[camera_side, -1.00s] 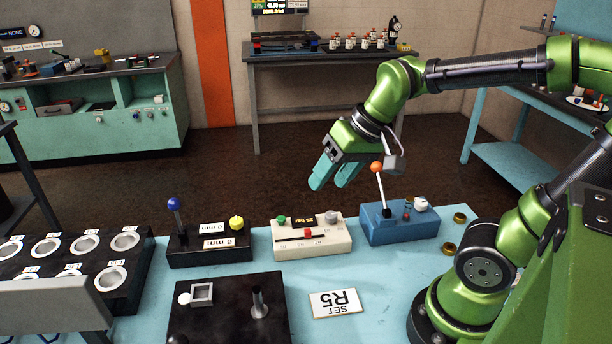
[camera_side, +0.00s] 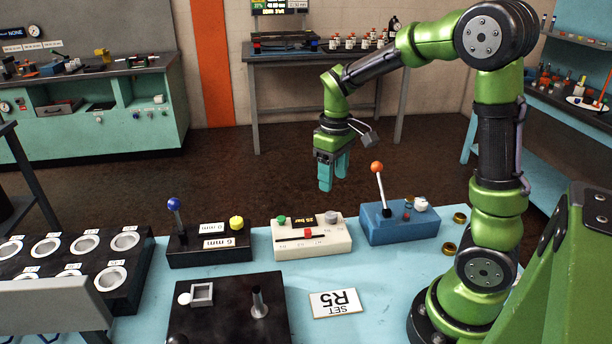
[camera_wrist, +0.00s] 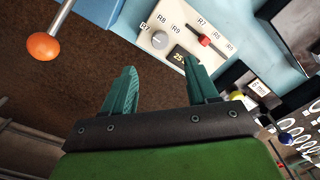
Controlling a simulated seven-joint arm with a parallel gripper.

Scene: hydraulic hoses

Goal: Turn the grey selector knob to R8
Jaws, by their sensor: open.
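The grey selector knob (camera_side: 331,218) sits at the back right corner of the cream box (camera_side: 312,245). In the wrist view the knob (camera_wrist: 160,40) is pale and round, with small R labels around it, one reading R8. I cannot tell which label it points at. My gripper (camera_side: 334,186) hangs in the air behind and above the box, fingers pointing down, open and empty. In the wrist view the gripper's teal fingers (camera_wrist: 160,70) are spread apart, short of the knob and not touching it.
The blue box (camera_side: 398,224) with an orange-topped lever (camera_side: 377,167) stands just right of the cream box. The cream box also has a red slider (camera_side: 309,233) and a green button (camera_side: 281,219). A black box (camera_side: 210,250) with a blue-topped lever is left.

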